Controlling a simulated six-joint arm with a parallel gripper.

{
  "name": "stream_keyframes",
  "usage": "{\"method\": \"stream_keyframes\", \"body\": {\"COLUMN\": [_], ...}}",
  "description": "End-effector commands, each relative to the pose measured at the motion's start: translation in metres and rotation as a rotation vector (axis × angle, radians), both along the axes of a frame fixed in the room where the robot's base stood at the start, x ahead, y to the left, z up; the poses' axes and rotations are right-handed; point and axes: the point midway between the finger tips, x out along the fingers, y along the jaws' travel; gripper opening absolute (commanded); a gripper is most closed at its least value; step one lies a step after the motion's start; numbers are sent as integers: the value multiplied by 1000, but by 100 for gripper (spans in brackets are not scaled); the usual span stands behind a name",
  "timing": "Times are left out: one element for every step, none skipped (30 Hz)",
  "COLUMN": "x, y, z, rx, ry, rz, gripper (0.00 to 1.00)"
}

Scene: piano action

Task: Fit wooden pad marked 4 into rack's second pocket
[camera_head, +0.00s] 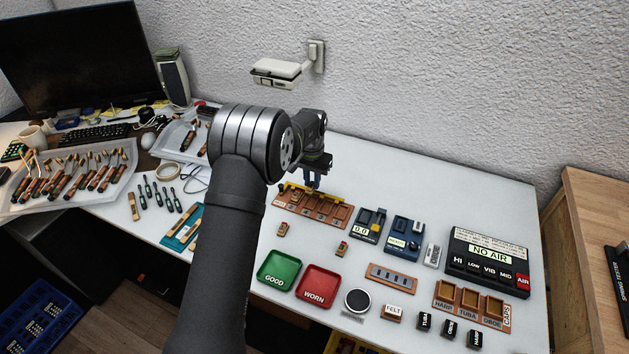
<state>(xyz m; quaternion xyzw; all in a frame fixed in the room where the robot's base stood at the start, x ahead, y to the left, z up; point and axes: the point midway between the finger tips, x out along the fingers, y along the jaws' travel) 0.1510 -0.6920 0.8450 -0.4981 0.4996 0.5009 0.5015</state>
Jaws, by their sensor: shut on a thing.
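My gripper (313,182) points down over the back of the brown wooden rack (344,222), which has a row of pockets and a yellow bar along its back edge. The jaws are shut on a small piece, apparently a wooden pad, mostly hidden by the fingers and the bar. I cannot read its mark, nor tell whether it is inside a pocket or above it. One small wooden pad (282,229) lies in front of the rack's left part, and another (341,248) lies in front of its right part. Their marks are too small to read.
A green GOOD tray (279,267) and a red WORN tray (317,286) lie in front. A NO AIR panel (487,262) is at right. The white table behind the devices is clear.

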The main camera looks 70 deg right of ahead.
Motion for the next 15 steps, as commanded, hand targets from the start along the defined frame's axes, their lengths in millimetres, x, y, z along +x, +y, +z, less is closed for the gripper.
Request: {"method": "stream_keyframes", "body": {"x": [0,0,0,0,0,0,0,0,0,0,0,0,0,0,0], "y": [0,0,0,0,0,1,1,1,1,0,0,1,1,1,1], "z": [-4,-6,-9,-11,-14,-18,-21,-24,-27,-30,-33,-36,-39,-41,-43], "rx": [1,1,1,1,1,2,2,2,2,1,1,1,1,2,2], "ry": [0,0,0,0,0,0,0,0,0,0,0,0,0,0,0], "rz": [0,0,0,0,0,0,0,0,0,0,0,0,0,0,0], "gripper": [0,0,0,0,0,0,0,0,0,0,0,0,0,0,0]}}
